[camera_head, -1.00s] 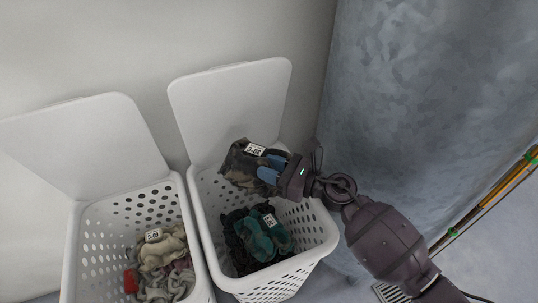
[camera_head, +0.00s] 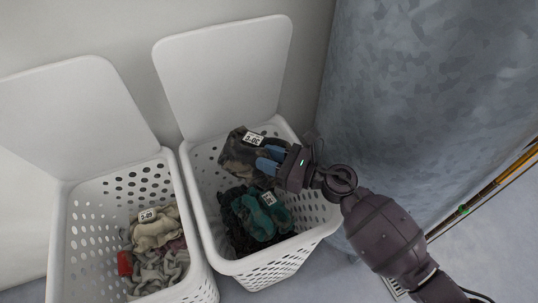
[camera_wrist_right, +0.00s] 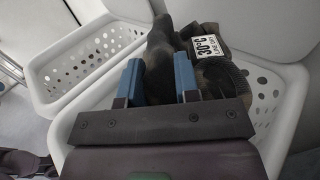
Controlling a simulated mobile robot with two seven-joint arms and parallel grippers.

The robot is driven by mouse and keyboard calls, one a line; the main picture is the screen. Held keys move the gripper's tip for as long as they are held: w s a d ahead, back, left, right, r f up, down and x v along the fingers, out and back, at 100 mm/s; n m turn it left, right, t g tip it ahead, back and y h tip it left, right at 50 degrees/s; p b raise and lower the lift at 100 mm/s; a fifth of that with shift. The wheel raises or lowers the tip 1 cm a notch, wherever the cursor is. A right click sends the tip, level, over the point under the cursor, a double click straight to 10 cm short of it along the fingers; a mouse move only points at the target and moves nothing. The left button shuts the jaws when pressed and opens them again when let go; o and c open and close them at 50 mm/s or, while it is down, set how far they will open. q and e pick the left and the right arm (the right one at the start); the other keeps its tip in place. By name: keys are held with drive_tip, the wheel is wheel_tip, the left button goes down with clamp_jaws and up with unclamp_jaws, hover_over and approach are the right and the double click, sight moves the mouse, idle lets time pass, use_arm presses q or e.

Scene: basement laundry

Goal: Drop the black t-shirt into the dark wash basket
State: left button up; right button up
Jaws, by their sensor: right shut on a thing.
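The black t-shirt (camera_head: 237,155), a dark, brownish-black bundle with a white 30°C tag, hangs in my right gripper (camera_head: 268,158). The gripper's blue fingers are shut on it. In the right wrist view the t-shirt (camera_wrist_right: 160,58) lies between and beyond the fingers (camera_wrist_right: 160,78). The dark wash basket (camera_head: 325,228) is the white perforated right-hand one, with black and teal clothes (camera_head: 262,215) inside. The t-shirt is over the rear part of its opening; I cannot tell whether it touches anything inside. My left gripper is not in view.
A second white basket (camera_head: 187,225) with pale clothes (camera_head: 155,230) and a red item (camera_head: 125,263) stands close on the left. Both lids (camera_head: 225,75) stand open at the back. A large grey metal cylinder (camera_head: 420,90) rises on the right.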

drive_tip(key=o, duration=1)
drive_tip(key=shift+r, duration=0.1)
drive_tip(key=shift+o, duration=0.2)
drive_tip(key=shift+d, duration=0.1)
drive_tip(key=v, duration=1)
drive_tip(key=shift+s+d, duration=0.2)
drive_tip(key=shift+d, duration=0.05)
